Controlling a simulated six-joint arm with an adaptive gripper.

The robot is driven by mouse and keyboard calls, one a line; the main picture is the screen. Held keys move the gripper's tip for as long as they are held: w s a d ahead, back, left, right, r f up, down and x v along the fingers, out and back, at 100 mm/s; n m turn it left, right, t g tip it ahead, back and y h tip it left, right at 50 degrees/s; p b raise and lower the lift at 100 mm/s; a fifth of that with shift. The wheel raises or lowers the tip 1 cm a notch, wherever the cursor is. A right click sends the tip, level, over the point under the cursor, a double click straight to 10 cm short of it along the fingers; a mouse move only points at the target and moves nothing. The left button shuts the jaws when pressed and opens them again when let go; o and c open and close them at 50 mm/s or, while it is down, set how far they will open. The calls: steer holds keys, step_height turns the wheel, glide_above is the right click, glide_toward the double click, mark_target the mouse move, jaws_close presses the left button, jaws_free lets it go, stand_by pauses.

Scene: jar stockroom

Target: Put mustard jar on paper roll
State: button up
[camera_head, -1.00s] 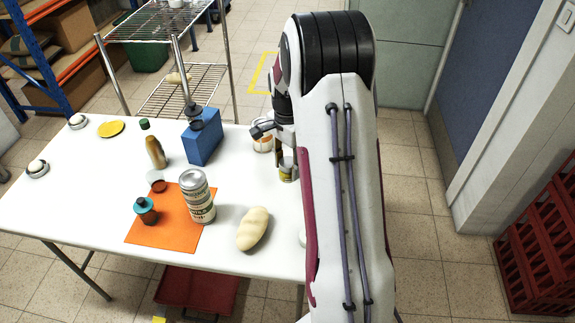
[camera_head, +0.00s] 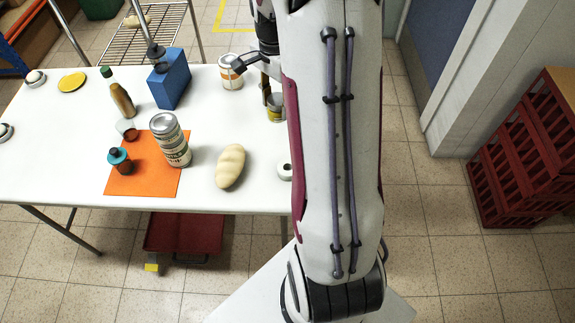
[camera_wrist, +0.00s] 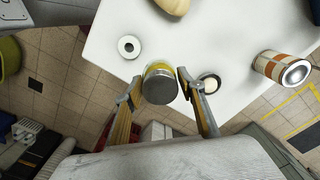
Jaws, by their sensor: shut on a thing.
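The mustard jar (camera_wrist: 160,85), yellow with a grey metal lid, sits between the two fingertips of my gripper (camera_wrist: 160,78) in the wrist view. My gripper is shut on it. In the head view the jar (camera_head: 276,108) shows just left of my arm, partly hidden; I cannot tell whether it touches the table. The paper roll (camera_wrist: 129,46), a white ring with a dark hole, lies on the table, apart from the jar, up and left of it in the wrist view. In the head view the roll (camera_head: 284,170) is below the jar, partly covered by my arm.
A bread loaf (camera_head: 230,166) lies left of the roll. An orange-and-white can (camera_head: 232,74) and a blue box (camera_head: 172,80) stand farther back. A tall can (camera_head: 171,143) and a teal-capped bottle (camera_head: 120,161) stand on an orange mat (camera_head: 150,182). The left table area has bare patches.

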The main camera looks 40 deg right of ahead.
steer(key=s+a+f, duration=0.1)
steer(key=s+a, duration=0.2)
steer(key=s, duration=0.4)
steer(key=shift+s+a+f, duration=0.3)
steer(key=shift+a, duration=0.05)
glide_above(287, 168)
steer(key=shift+d+f, duration=0.1)
steer(key=shift+f, duration=3.05)
steer(key=shift+f, duration=1.9)
steer(key=shift+f, duration=0.1)
